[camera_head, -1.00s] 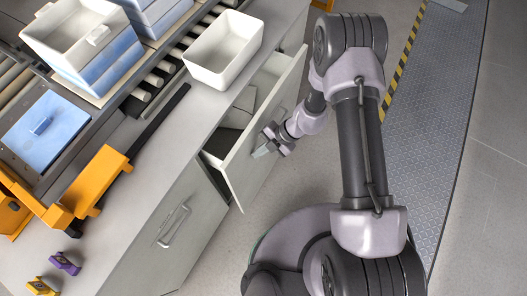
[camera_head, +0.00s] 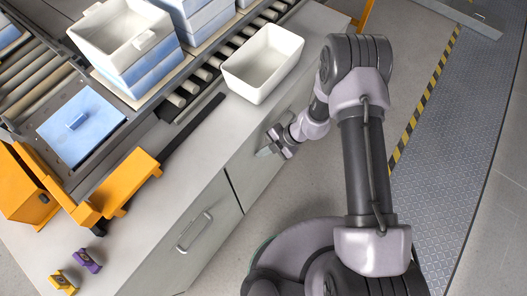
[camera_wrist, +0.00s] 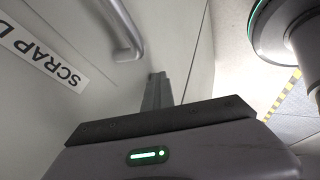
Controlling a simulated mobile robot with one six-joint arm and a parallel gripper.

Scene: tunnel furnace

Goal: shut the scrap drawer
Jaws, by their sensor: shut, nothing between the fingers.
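The scrap drawer (camera_head: 256,168) is flush with the grey cabinet front in the head view, and its inside is not visible. In the wrist view its front (camera_wrist: 95,95) fills the left side, with a label reading "SCRAP" (camera_wrist: 40,55), partly cut off, and a bar handle (camera_wrist: 125,30). My gripper (camera_head: 266,151) is shut and empty. Its fingertips (camera_wrist: 157,78) are at the drawer front, beside the handle. I cannot tell whether they touch it.
A white bin (camera_head: 262,62) stands on the counter above the drawer. Another cabinet front with a handle (camera_head: 194,232) is to the left. An orange clamp-like fixture (camera_head: 125,183) and small purple (camera_head: 87,260) and yellow (camera_head: 63,282) pieces lie on the counter. The floor beside the cabinet is open.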

